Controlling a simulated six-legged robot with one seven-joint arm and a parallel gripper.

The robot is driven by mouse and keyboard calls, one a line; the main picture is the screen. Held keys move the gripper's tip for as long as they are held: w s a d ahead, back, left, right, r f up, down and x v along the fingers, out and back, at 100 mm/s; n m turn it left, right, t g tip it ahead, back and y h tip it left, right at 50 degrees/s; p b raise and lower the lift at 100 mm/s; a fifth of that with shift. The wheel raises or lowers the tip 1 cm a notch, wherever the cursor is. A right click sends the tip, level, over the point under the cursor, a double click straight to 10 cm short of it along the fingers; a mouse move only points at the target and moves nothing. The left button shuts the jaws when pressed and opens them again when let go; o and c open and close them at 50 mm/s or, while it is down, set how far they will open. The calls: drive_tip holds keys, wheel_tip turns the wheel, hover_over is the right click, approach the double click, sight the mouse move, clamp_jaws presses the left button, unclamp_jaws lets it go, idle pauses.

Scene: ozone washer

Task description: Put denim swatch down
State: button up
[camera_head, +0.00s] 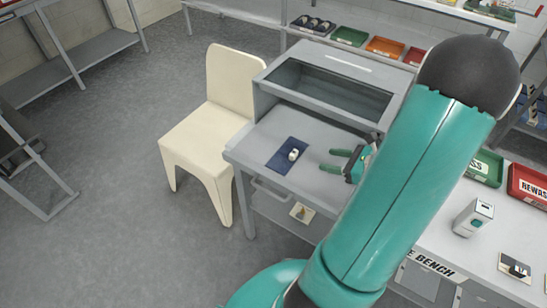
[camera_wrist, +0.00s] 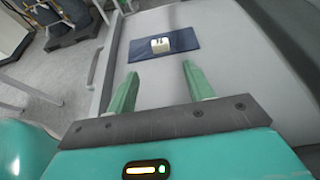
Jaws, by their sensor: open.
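The denim swatch (camera_head: 283,162) is a dark blue rectangle lying flat on the grey work surface of the washer station. A small white block (camera_head: 294,154) with dark marks rests on it. In the wrist view the swatch (camera_wrist: 184,41) lies beyond my fingertips with the white block (camera_wrist: 160,45) on it. My gripper (camera_head: 333,160) is open, its two green fingers apart and empty, to the right of the swatch. It also shows in the wrist view (camera_wrist: 164,82), with clear surface between the fingers and the swatch.
A grey hooded cabinet (camera_head: 328,92) stands behind the work surface. A cream chair (camera_head: 212,128) is at the left of the station. Green and red trays (camera_head: 527,184) and a white device (camera_head: 473,217) are on the bench at right.

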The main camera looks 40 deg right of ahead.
drive_tip(key=w+a+r+n+g+y, duration=0.1)
drive_tip(key=w+a+r+n+g, duration=0.15)
drive_tip(key=a+n, duration=0.35)
drive_tip(key=w+a+r+n+g, duration=0.1)
drive_tip(key=a+r+n+g, duration=0.3)
drive_tip(key=a, duration=0.3)
drive_tip(key=w+a+r+n+g+y, duration=0.1)
drive_tip(key=a+r+n+g, duration=0.15)
drive_tip(key=a+n, duration=0.4)
drive_tip(key=s+a+r+n+t+h, duration=0.1)
drive_tip(key=s+a+r+n+h, duration=0.1)
drive_tip(key=a+r+n, duration=0.4)
drive_tip(key=s+a+r+n+t+h, duration=0.1)
drive_tip(key=a+r+n+h, duration=0.3)
drive_tip(key=n, duration=0.5)
wheel_tip(320, 180, up, 2)
drive_tip(key=s+a, duration=0.1)
drive_tip(key=a, duration=0.1)
drive_tip(key=shift+a+h, duration=0.3)
drive_tip(key=shift+a, duration=0.05)
drive_tip(key=shift+s+n, duration=0.15)
drive_tip(key=shift+n, duration=0.1)
